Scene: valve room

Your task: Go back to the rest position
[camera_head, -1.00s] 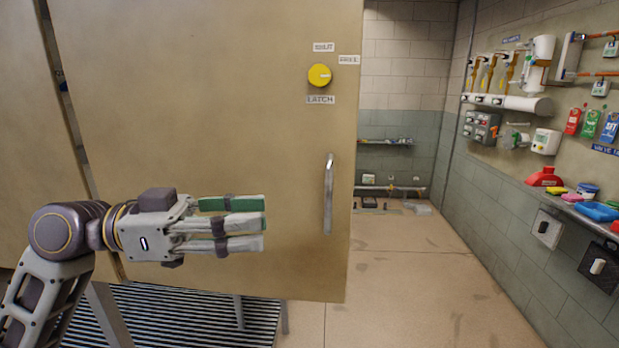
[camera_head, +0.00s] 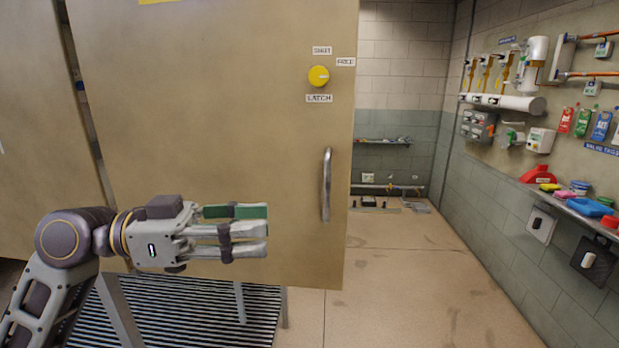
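My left gripper (camera_head: 262,230) reaches in from the left, in front of the large tan door panel (camera_head: 220,110). Its fingers point right, lie close together and carry green pads; nothing shows between them, and I cannot tell how far they are parted. The metal door handle (camera_head: 326,185) stands to the right of the fingertips, apart from them. The yellow latch knob (camera_head: 318,76) sits above the handle, with labels around it. My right gripper is out of view.
Right of the panel, the tiled floor (camera_head: 400,285) is open. The right wall carries pipes, a white manifold (camera_head: 505,102), coloured tags (camera_head: 583,122) and a shelf (camera_head: 575,205) with several items. A slatted grate (camera_head: 180,315) lies below the panel. A low shelf (camera_head: 383,142) is on the back wall.

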